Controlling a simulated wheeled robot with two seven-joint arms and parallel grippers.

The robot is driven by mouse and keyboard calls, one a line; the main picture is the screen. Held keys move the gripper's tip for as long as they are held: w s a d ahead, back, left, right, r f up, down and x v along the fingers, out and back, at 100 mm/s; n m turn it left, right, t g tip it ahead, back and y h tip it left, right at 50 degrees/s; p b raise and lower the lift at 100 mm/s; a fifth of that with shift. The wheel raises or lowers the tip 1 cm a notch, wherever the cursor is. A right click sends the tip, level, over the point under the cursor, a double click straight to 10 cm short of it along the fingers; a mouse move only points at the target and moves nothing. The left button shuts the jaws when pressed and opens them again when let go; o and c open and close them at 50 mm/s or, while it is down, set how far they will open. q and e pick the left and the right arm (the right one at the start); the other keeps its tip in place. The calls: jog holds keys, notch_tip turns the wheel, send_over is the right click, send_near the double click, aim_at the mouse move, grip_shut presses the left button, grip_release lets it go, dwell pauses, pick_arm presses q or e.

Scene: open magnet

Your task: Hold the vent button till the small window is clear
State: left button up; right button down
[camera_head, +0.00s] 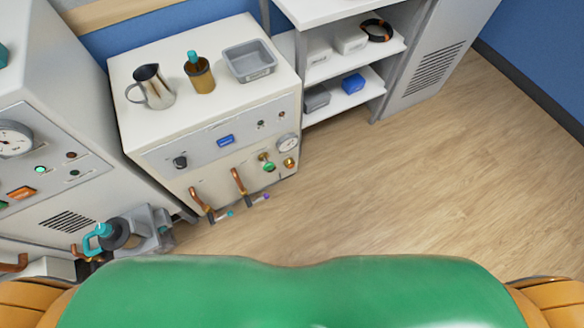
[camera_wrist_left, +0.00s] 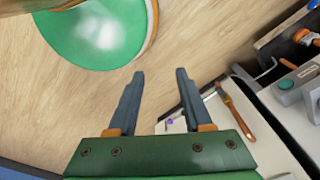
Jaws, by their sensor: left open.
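No part is clearly marked as the vent button. On the middle white cabinet's front, a blue rectangular button (camera_head: 226,141) sits on the grey panel strip. An orange button (camera_head: 21,192) is on the left cabinet's panel. My left gripper (camera_wrist_left: 160,80) is open and empty over the floor in the left wrist view, apart from the white cabinet (camera_wrist_left: 265,140) at right. My left gripper is not visible in the head view. My right gripper is not in view.
Copper handles (camera_head: 240,182) stick out low on the middle cabinet. A metal jug (camera_head: 154,87), amber container (camera_head: 200,76) and grey tray (camera_head: 249,61) stand on its top. A teal-handled device (camera_head: 104,236) is at lower left. The wooden floor (camera_head: 420,170) at right is clear.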

pick_arm(q)
jog(key=shift+c, duration=0.2)
grip_shut()
dwell(1.4)
